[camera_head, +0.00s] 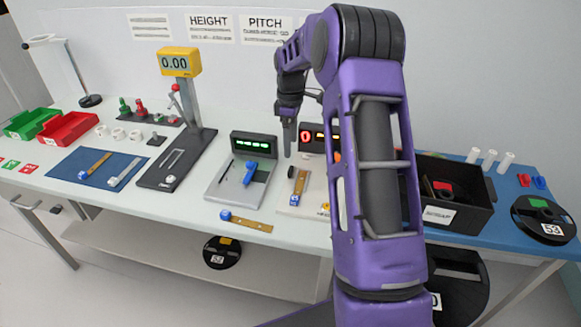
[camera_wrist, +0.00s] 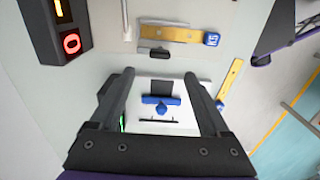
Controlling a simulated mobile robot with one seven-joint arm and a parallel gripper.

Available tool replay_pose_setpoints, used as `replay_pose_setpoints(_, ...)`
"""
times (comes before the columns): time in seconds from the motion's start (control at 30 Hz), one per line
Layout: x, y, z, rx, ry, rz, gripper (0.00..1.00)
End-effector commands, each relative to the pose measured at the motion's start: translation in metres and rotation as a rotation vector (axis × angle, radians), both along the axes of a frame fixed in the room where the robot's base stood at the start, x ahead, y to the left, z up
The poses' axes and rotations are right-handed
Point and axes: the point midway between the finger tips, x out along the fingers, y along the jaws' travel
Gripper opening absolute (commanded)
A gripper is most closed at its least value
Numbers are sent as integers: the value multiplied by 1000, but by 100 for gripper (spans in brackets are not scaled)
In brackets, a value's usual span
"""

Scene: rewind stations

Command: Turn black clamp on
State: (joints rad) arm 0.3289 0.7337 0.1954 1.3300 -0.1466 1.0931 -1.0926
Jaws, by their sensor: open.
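A small black clamp (camera_head: 292,172) sits at the far end of a brass strip (camera_head: 299,186) on a pale station plate in the head view. In the wrist view the black clamp (camera_wrist: 153,53) lies against the edge of the brass strip (camera_wrist: 172,34), beyond my fingertips. A blue-numbered tag (camera_wrist: 211,39) is at the strip's end. My gripper (camera_wrist: 158,74) is open and empty, its fingers apart. In the head view my gripper (camera_head: 288,140) hangs above and behind the black clamp, pointing down. The clamp's exact setting is too small to tell.
A station with a blue clamp (camera_head: 249,173) stands to the left; it shows between my fingers in the wrist view (camera_wrist: 160,101). A dark display box (camera_wrist: 60,25) is near the upper left. A loose brass strip (camera_head: 247,222) lies in front. A black bin (camera_head: 470,192) stands right.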

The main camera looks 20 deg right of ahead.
Motion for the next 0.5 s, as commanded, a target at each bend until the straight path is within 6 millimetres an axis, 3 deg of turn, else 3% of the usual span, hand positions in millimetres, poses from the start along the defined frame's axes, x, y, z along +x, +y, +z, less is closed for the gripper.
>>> replay_pose_setpoints(0.2, -1, 0, -50, 0, 4, 1, 80)
replay_pose_setpoints(0.5, 0, 0, -89, 0, 0, 1, 80)
